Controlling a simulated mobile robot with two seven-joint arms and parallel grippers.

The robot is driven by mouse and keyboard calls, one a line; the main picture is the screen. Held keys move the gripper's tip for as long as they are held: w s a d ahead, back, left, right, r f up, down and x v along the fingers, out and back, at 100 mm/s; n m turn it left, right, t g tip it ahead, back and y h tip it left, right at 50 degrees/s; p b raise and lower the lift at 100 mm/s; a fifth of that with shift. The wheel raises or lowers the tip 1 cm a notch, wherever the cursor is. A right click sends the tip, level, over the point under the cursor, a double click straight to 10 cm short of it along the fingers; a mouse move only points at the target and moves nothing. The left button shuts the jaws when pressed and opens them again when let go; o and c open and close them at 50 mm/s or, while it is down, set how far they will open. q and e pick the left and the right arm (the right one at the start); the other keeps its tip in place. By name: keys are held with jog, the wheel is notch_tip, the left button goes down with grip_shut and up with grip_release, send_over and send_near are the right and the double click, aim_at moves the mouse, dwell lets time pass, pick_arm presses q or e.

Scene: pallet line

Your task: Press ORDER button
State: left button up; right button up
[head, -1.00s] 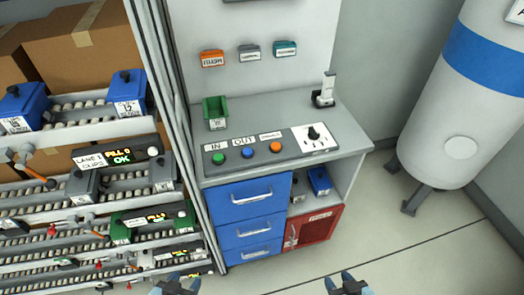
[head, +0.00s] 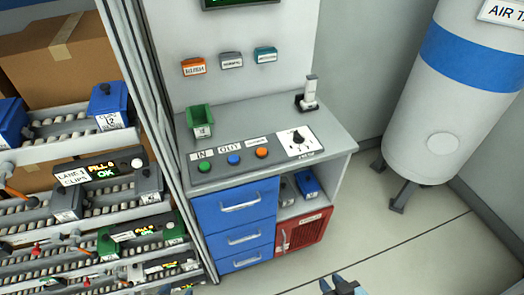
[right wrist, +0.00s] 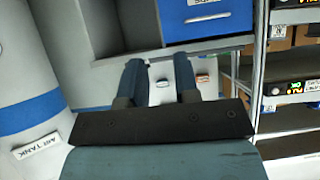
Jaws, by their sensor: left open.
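A sloped control panel on the grey workbench (head: 335,137) carries a green button (head: 204,166) under an IN label, a blue button (head: 234,160) under an OUT label, and an orange button (head: 262,153) whose label is too small to read. I cannot read ORDER on any button. A black rotary knob (head: 297,138) sits to their right. My left gripper (head: 187,291) barely shows at the bottom edge and is open. My right gripper (head: 343,286) is low in front of the bench, apart from the buttons. Its fingers (right wrist: 159,78) are parted and empty in the right wrist view.
Roller shelves with bins (head: 112,106) stand on the left. A green bin (head: 200,121) and a small upright device (head: 309,93) stand on the bench. Blue drawers (head: 240,202) and a red cabinet (head: 303,229) are below. An air tank (head: 450,110) stands right; floor is clear between.

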grip_shut()
dwell(1.5)
